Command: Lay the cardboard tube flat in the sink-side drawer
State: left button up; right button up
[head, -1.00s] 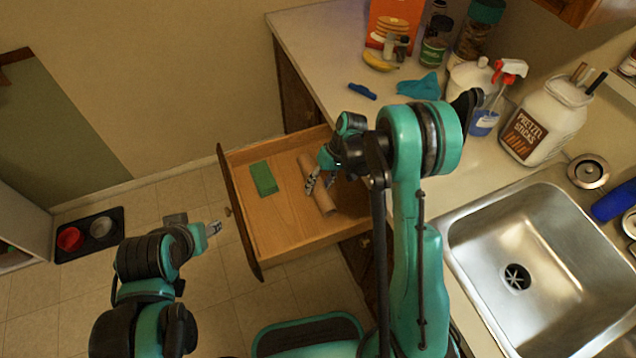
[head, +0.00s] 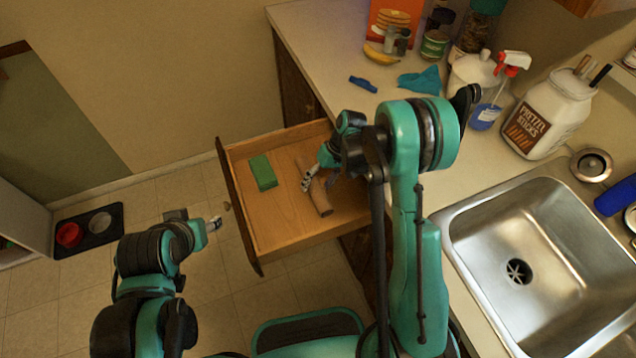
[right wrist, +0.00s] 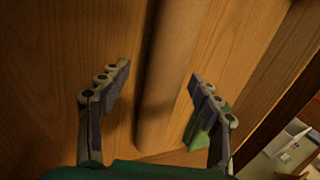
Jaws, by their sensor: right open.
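The brown cardboard tube (head: 321,198) lies flat on the floor of the open wooden drawer (head: 283,224). My right gripper (head: 314,182) is over the tube and hides part of it in the head view. In the right wrist view the tube (right wrist: 168,65) runs between the spread fingers of the right gripper (right wrist: 160,88), with a gap on both sides. The right gripper is open and empty. My left gripper (head: 214,224) is outside the drawer, left of its front; its fingers are too small to read.
A green block (head: 263,172) lies in the drawer, left of the tube. The counter holds a blue cloth (head: 419,80), a spray bottle (head: 487,112), a pretzel jar (head: 548,118) and the steel sink (head: 540,240). Bare drawer floor shows in front of the green block.

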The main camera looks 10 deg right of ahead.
jog(key=v, duration=1.2)
dwell(0.3)
